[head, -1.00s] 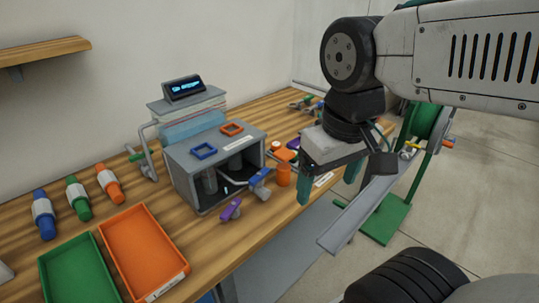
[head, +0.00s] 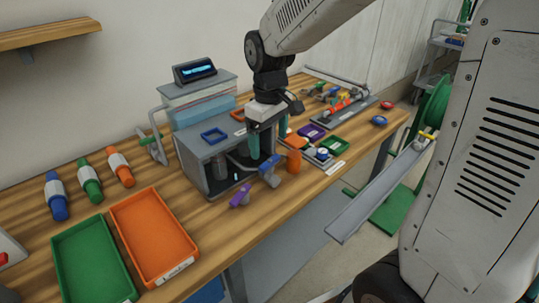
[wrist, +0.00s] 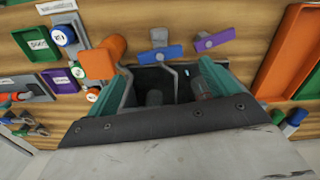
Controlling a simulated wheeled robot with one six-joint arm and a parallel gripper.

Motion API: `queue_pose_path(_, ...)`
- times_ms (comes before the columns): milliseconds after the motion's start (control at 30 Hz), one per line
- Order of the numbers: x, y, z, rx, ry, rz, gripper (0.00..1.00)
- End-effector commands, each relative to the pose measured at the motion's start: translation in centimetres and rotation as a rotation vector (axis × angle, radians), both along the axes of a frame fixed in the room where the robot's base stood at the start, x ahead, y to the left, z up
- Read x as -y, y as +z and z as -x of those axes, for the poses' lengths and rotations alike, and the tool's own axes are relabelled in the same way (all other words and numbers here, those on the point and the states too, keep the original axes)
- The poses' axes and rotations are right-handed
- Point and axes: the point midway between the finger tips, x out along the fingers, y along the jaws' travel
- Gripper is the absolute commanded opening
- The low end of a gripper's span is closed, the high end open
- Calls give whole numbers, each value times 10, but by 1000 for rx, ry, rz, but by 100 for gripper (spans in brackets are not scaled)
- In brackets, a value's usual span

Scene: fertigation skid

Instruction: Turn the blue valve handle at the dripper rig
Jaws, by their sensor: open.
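The blue valve handle (head: 269,174) sits on a grey pipe at the open front of the grey dripper rig (head: 203,152). In the wrist view the blue handle (wrist: 160,53) lies crosswise just beyond my fingertips. A purple handle (head: 240,196) is on the pipe to its left; in the wrist view this purple handle (wrist: 214,40) is on the right. My gripper (head: 268,140) is open with teal fingers, over the rig's front right part, above and behind the blue handle. In the wrist view my gripper (wrist: 165,80) is empty and not touching the handle.
An orange cylinder (head: 294,161) stands close right of the blue handle. A blue square frame (head: 214,135) lies on the rig's top, and a display (head: 195,71) stands behind. Green (head: 92,262) and orange (head: 152,238) trays are at the front left. Small labelled trays are at the right.

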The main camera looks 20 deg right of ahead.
Motion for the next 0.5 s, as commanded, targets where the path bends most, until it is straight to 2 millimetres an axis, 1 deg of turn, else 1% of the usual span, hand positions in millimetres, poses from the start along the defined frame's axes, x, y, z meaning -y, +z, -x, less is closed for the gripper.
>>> queue_pose_path(33, 0, -9, 1, -4, 0, 0, 87)
queue_pose_path(100, 0, -21, 1, -5, 0, 0, 87)
queue_pose_path(233, 0, -40, 1, -3, -1, 0, 87)
queue_pose_path(333, 0, -49, 1, -2, -1, 0, 87)
queue_pose_path(500, 0, -55, 1, -1, -1, 0, 87)
